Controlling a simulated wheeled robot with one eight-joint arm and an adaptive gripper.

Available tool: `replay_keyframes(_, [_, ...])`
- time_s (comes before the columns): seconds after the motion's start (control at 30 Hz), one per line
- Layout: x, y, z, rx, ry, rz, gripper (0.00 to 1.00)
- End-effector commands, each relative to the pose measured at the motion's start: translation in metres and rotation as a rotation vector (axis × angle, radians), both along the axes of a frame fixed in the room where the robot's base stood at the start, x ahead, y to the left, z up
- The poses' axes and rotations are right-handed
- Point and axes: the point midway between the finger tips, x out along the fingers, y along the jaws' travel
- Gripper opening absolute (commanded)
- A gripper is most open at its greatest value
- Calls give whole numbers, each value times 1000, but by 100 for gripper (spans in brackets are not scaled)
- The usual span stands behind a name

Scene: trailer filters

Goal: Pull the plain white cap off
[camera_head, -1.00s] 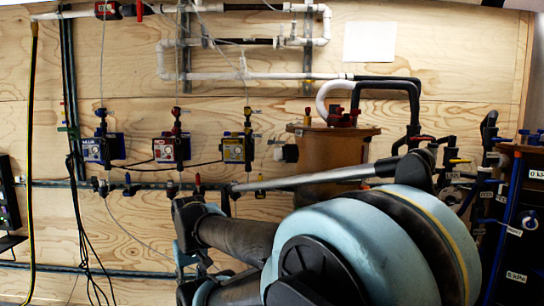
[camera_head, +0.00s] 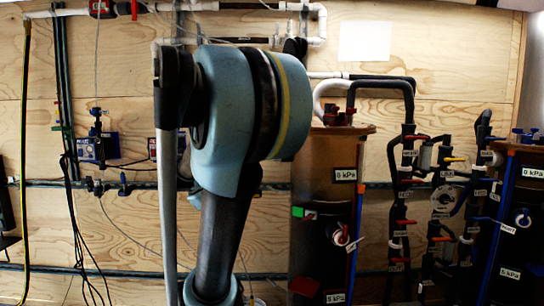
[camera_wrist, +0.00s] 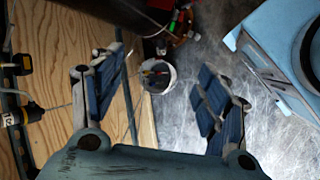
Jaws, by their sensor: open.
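My gripper (camera_wrist: 163,66) is open in the wrist view, with its two blue-padded fingers wide apart and nothing between them. It points down past the plywood wall toward the floor. I cannot clearly pick out a plain white cap. A round white fitting (camera_head: 338,238) with a red part sits low on the front of the brown tank (camera_head: 318,160). My arm hides part of the wall left of the tank.
A white bucket (camera_wrist: 172,72) with small items stands on the shiny floor (camera_wrist: 180,125) beyond my fingers. A light-blue box-like part (camera_wrist: 262,48) is at the wrist view's right. Black pipes with red valves (camera_head: 408,138) stand right of the tank. A blue valve box (camera_head: 90,150) hangs left.

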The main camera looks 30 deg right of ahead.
Motion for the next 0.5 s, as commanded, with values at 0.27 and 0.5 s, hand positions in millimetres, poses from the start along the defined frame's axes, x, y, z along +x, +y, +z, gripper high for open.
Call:
replay_keyframes(0.27, [51,-68,62,-245,266,109,68])
replay_keyframes(0.5, [94,-118,111,-420,536,155,68])
